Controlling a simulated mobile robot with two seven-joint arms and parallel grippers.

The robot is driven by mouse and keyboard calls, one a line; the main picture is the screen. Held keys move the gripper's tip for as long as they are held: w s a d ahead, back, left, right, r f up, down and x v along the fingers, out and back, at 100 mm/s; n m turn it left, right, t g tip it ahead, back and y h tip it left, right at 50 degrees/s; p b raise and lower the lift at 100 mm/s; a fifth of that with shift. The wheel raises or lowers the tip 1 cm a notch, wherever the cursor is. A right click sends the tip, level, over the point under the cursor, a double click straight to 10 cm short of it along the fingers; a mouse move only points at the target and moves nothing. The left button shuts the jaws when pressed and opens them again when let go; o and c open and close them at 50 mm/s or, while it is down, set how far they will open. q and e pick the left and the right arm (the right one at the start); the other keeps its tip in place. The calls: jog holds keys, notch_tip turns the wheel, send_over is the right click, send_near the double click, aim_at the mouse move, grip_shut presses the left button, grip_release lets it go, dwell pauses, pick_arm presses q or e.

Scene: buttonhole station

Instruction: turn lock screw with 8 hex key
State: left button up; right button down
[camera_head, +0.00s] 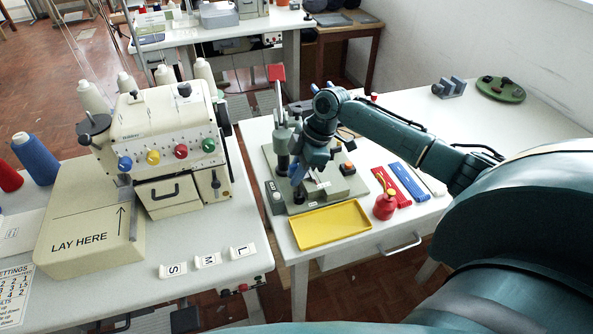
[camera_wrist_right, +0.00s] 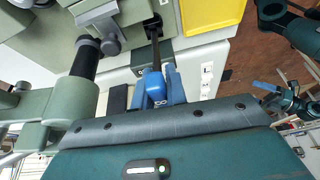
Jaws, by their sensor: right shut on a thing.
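My right gripper (camera_head: 298,174) reaches down over the grey-green station (camera_head: 330,190) on the right table. In the right wrist view the gripper (camera_wrist_right: 158,88) is shut on the blue handle of the hex key (camera_wrist_right: 158,84), which is marked 8. Its dark shaft runs up the picture to a small dark spot on the grey fixture. I cannot make out the lock screw there, nor whether the tip is seated. What looks like my left gripper (camera_wrist_right: 275,92) shows small at the right of the wrist view; its jaws are unclear.
A yellow tray (camera_head: 330,224) lies in front of the station. A cream sewing machine (camera_head: 165,140) stands on the left table. The table's right back part is mostly clear.

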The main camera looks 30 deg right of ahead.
jog(key=shift+f, duration=0.8)
dwell(1.0)
jog(key=shift+r+m+p, duration=0.15)
jog(key=shift+m+p, duration=0.15)
jog(key=shift+p, duration=0.05)
jog(key=shift+m+t+p, duration=0.5)
jog(key=shift+m+p, duration=0.4)
jog(key=shift+p, duration=0.1)
jog(key=shift+w+m+h, duration=0.1)
jog(key=shift+m+h, duration=0.2)
jog(key=shift+m, duration=0.1)
